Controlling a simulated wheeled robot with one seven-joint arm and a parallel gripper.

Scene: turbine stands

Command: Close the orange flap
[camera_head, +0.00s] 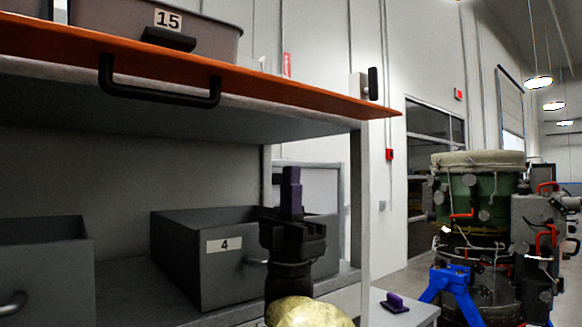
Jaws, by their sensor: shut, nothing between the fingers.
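The orange flap (250,85) is a wide, thin panel across the upper left of the head view. It lies about level, seen almost edge-on, along the upper shelf of the grey unit. A black bar handle (160,98) hangs on its near side. My gripper (291,172) points upward with its purple fingers together and nothing between them. It is below the flap and right of the handle, apart from both in the picture. The exact distance in depth is hard to tell.
A grey bin marked 15 (205,35) stands above the flap. Below are a dark drawer marked 4 (205,275) and another bin (45,265). A shelf post (362,210) is right of my gripper. A turbine (480,215) stands at the far right.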

